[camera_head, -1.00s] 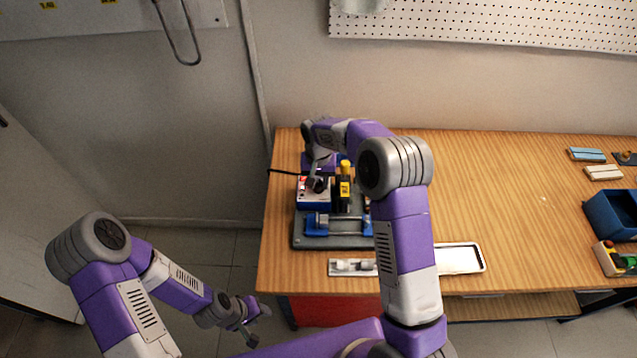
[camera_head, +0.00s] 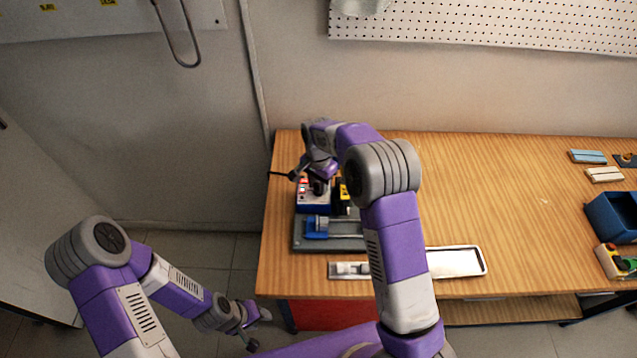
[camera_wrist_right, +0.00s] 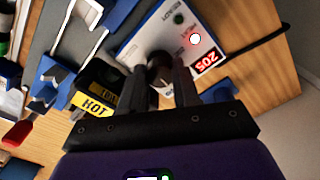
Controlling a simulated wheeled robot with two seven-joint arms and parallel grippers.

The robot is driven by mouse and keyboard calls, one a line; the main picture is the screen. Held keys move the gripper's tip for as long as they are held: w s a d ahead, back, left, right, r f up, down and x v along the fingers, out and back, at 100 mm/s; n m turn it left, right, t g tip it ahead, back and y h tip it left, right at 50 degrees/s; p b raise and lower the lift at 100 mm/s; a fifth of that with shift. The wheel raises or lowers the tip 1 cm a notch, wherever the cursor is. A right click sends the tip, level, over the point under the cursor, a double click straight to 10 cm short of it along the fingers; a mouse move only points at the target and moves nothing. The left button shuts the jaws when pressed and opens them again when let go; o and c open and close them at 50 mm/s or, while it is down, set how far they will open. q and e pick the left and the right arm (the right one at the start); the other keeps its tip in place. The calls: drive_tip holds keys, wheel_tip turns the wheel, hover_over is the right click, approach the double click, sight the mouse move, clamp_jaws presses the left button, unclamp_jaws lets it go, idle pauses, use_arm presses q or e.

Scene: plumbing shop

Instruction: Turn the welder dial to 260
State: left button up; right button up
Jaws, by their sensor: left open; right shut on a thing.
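The welder (camera_head: 312,207) is a blue box with a white top panel, at the left of the bench. In the right wrist view its panel (camera_wrist_right: 150,36) carries a black dial (camera_wrist_right: 160,66), a lit red lamp (camera_wrist_right: 195,39) and a red display (camera_wrist_right: 207,62) that appears to read 205. My right gripper (camera_wrist_right: 168,80) is shut on the dial, one finger on each side; the fingers hide part of the dial and its markings. In the head view my right gripper (camera_head: 318,182) is over the panel. My left gripper (camera_head: 250,326) is open and empty, low beside the bench.
A black and yellow block marked HOT (camera_wrist_right: 95,106) stands close beside the dial. A blue clamp (camera_head: 317,228) sits on the same grey base (camera_head: 345,244). A white tray (camera_head: 458,262) lies at the front. A blue bin (camera_head: 612,215) is far right; the bench middle is clear.

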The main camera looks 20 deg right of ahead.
sight(318, 185)
idle(0.3)
drive_tip(key=o, duration=1)
drive_tip(key=shift+r, duration=0.1)
wheel_tip(318, 185, up, 8)
drive_tip(key=shift+f, duration=0.25)
